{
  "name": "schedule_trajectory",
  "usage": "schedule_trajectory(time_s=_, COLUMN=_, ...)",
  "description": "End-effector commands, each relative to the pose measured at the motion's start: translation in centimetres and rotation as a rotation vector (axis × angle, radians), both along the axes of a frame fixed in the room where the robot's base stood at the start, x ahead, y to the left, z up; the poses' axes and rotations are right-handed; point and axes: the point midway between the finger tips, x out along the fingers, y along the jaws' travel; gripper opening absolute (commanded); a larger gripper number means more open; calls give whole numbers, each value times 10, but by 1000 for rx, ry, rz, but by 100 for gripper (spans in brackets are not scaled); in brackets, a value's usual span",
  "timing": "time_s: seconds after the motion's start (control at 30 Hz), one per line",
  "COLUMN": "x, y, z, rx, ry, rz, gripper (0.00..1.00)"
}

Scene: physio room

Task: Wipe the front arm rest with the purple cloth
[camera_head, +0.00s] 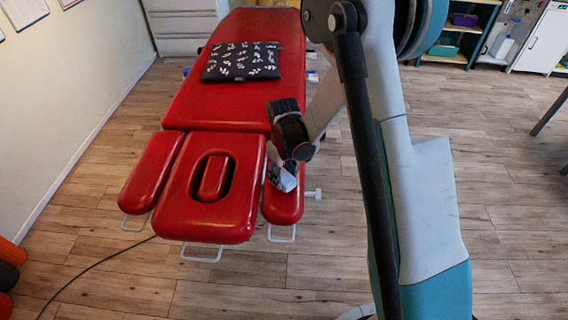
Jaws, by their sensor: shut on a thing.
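The red treatment table has two padded arm rests at its near end. One arm rest (151,174) is on the left of the face-hole headrest (208,225), and the other arm rest (283,207) is on the right. My gripper (283,180) is low over the far part of the right arm rest. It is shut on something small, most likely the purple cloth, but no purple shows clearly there. I cannot tell whether it touches the pad. My arm hides part of the table's right side.
A dark patterned cushion (241,62) lies on the red table top (214,108). White metal handles stick out under the near pads. A shelf (447,57) and white cabinet (546,40) stand at the back right. Red and orange rolls (8,262) are at the left edge. The wooden floor is mostly clear; a cable crosses it.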

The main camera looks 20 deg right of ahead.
Motion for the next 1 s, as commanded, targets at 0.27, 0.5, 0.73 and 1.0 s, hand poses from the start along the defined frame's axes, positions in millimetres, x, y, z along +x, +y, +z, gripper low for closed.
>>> schedule_trajectory(time_s=0.27, x=4, y=3, z=27, rx=0, ry=0, rz=-1, gripper=25)
schedule_trajectory(time_s=0.5, x=7, y=5, z=48, rx=0, ry=0, rz=-2, gripper=25)
schedule_trajectory(time_s=0.73, x=8, y=6, z=58, rx=0, ry=0, rz=-3, gripper=25)
schedule_trajectory(time_s=1.0, x=8, y=6, z=57, rx=0, ry=0, rz=-3, gripper=25)
